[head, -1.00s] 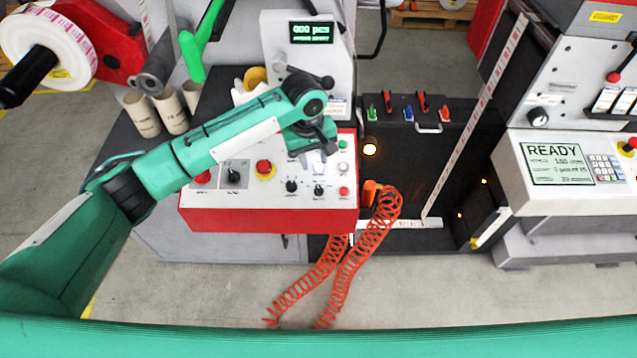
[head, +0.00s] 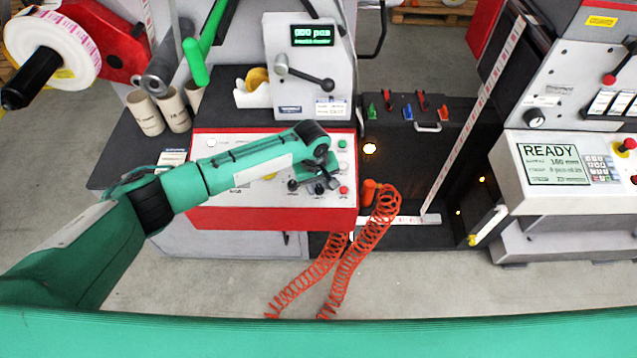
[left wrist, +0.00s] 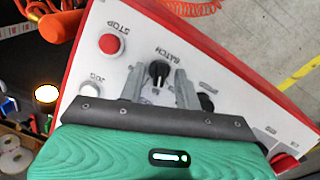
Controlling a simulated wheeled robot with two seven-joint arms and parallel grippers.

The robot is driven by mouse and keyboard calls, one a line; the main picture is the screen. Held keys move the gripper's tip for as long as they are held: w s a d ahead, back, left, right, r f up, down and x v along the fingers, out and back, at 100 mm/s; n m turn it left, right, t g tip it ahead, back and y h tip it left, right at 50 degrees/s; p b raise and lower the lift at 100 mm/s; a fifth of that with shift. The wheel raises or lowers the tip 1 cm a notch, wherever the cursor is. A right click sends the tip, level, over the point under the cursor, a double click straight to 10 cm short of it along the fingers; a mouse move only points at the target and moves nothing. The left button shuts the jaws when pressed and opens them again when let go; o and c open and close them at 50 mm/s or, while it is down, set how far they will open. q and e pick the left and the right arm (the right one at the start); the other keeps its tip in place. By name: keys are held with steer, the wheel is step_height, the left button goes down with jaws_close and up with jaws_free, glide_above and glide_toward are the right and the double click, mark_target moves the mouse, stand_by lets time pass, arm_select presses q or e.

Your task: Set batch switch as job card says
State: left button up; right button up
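The batch switch (left wrist: 158,73) is a black rotary knob on the white panel face, with the word BATCH beside it in the left wrist view. A pale mark shows on the knob's lower side there. My left gripper (left wrist: 160,80) is open, with one finger on either side of the knob; I cannot tell whether they touch it. In the head view my left gripper (head: 320,178) is low over the right part of the control panel (head: 270,219) and partly hides its knobs. I cannot pick out a readable job card. My right gripper is not in view.
A red STOP button (left wrist: 111,44) and a white button (left wrist: 89,89) sit beside the batch switch. Another black knob (left wrist: 206,102) is close to the gripper's other side. An orange coiled hose (head: 345,262) hangs at the panel's right. A screen (head: 550,164) reads READY.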

arm_select(q)
jaws_close()
steer(key=shift+m, duration=0.4)
steer(key=m+y+p, duration=0.1)
steer(key=m, duration=0.1)
steer(key=shift+d+m, duration=0.15)
steer(key=shift+m, duration=0.25)
steer(key=m+y+p, duration=0.1)
steer(key=m, duration=0.3)
steer(key=shift+s+d+p, duration=0.1)
steer(key=shift+p, duration=0.25)
steer(key=m+p, duration=0.1)
steer(key=m, duration=0.3)
steer(key=shift+d+y, duration=0.1)
steer(key=shift+y, duration=0.3)
steer(key=shift+s+f+m+t+y+p, duration=0.1)
steer(key=shift+m+t+y+p, duration=0.15)
steer(key=shift+m, duration=0.65)
steer(key=shift+s+m+t+y+p, duration=0.15)
steer(key=shift+m+t+p, duration=0.15)
steer(key=shift+m, duration=0.6)
steer(key=shift+w, duration=0.1)
